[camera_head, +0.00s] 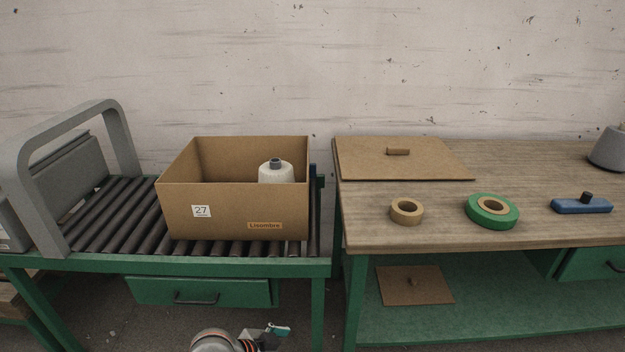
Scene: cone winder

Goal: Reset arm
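A part of my arm shows at the bottom edge, left of centre, below the roller conveyor. At its end is what seems to be my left gripper (272,331), small and cut by the frame, with a teal patch on it. Its fingers are too small and partly hidden to tell open from shut. It is low and apart from the box and the tables. My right gripper is not in view. An open cardboard box (236,212) labelled 27 stands on the conveyor, with a white yarn cone (276,174) upright inside it.
The conveyor (120,215) has a grey arch (122,130) at left. The wooden bench (560,175) at right holds a cardboard sheet (435,165), tan tape (406,212), green tape (484,213), a blue tool (570,206) and a grey cone (608,150). Another cardboard sheet (400,290) lies on the lower shelf.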

